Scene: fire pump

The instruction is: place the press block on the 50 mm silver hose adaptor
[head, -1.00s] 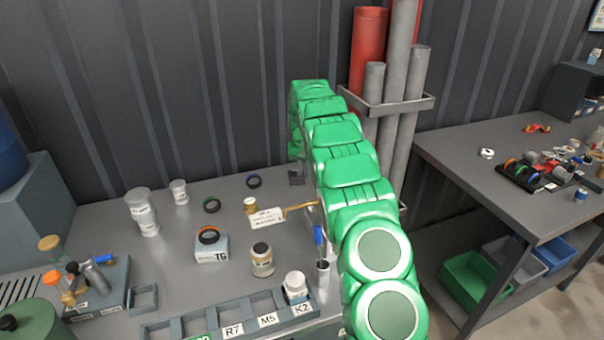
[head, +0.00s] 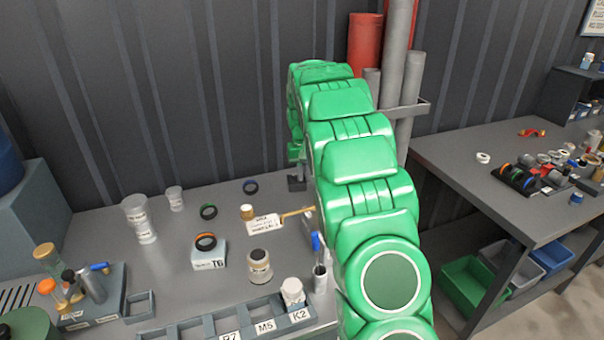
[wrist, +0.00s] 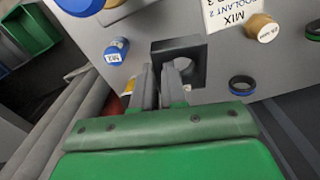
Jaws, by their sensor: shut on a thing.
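My gripper (wrist: 158,86) is low over the back of the left bench in the wrist view, its two fingers close together. In the head view the dark block (head: 297,183) shows beside my arm near the bench's back edge. I cannot tell whether it touches the bench. My green arm hides most of the gripper there. I cannot pick out the 50 mm silver hose adaptor; several grey fittings (head: 540,178) are on the right bench.
A pipe rack (head: 410,115) stands behind my arm. A gap separates the left bench from the right bench (head: 440,150).

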